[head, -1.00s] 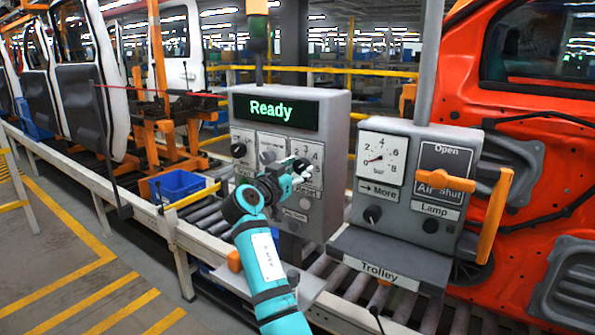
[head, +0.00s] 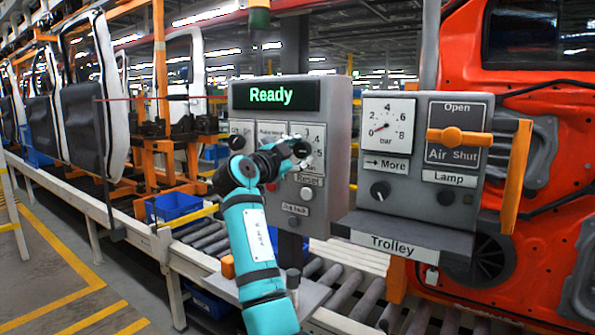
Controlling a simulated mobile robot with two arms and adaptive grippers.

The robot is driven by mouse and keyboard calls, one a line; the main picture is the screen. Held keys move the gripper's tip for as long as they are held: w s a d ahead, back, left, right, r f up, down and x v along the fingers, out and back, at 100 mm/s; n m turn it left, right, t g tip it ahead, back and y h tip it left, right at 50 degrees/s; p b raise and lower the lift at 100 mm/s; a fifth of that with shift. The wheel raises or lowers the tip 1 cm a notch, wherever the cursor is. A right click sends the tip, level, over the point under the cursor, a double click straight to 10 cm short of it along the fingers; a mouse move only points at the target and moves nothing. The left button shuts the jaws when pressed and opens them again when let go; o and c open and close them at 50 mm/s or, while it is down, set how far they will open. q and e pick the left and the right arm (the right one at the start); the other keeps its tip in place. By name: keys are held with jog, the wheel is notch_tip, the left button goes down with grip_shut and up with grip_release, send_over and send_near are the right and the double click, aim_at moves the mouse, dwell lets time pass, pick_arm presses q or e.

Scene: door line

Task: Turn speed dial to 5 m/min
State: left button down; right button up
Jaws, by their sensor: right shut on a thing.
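The speed dial plate (head: 317,166) is the rightmost of three plates on the grey control box (head: 341,150). Digits 3, 4 and 5 show along its right side; its left part is covered. My right gripper (head: 301,151) is at this plate, shut on the dial's knob. The gripper hides most of the knob, so I cannot read its pointer. The screen (head: 275,95) above reads "Ready" in green. My left gripper is not in view.
Left of the gripper is a black knob (head: 237,142); the middle plate is partly hidden. The Reset button (head: 307,193) is just below. The Trolley panel (head: 408,180), with gauge and orange handles, stands close on the right. Rollers run beneath.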

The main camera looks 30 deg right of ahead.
jog(key=shift+m+b, duration=0.75)
jog(key=shift+m, duration=0.35)
jog(key=o, duration=1.1)
jog(key=shift+d, duration=0.1)
jog(key=shift+o, duration=0.2)
jog(key=v, duration=1.2)
jog(key=shift+w, duration=0.1)
